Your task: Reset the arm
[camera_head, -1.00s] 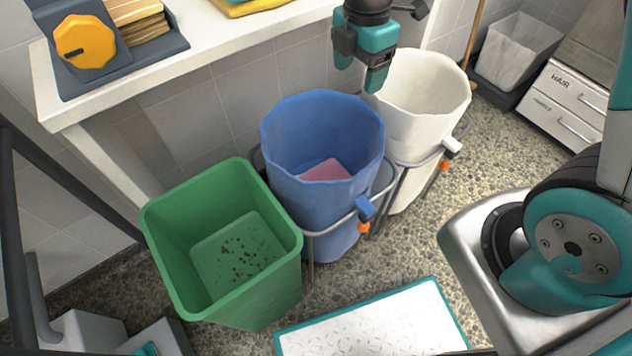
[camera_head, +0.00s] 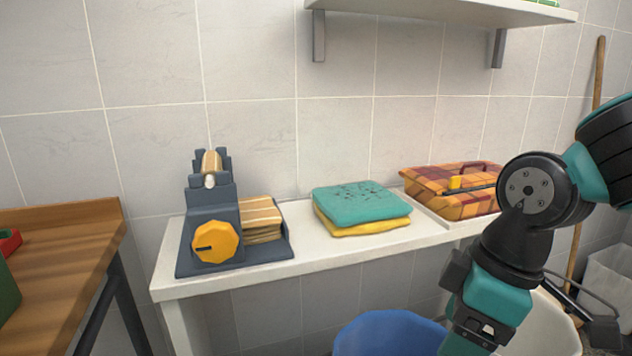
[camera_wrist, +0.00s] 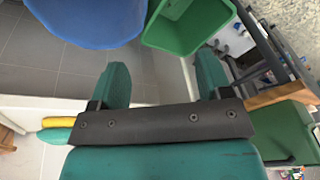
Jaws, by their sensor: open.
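My gripper shows in the wrist view (camera_wrist: 160,85), with its two teal fingers spread apart and nothing between them. In the head view my gripper (camera_head: 468,345) points down at the lower right, in front of the white counter (camera_head: 320,250) and over the bins. Its fingertips are cut off by the bottom edge there. The blue bin (camera_head: 385,335) stands just left of it, and the white bin (camera_head: 550,325) is partly hidden behind my arm.
A grey device with a yellow knob (camera_head: 215,242), a teal folded towel (camera_head: 360,203) on a yellow one (camera_head: 370,228), and a plaid bundle (camera_head: 455,190) lie on the counter. A wooden table (camera_head: 60,245) is at left. The green bin (camera_wrist: 190,25) shows in the wrist view.

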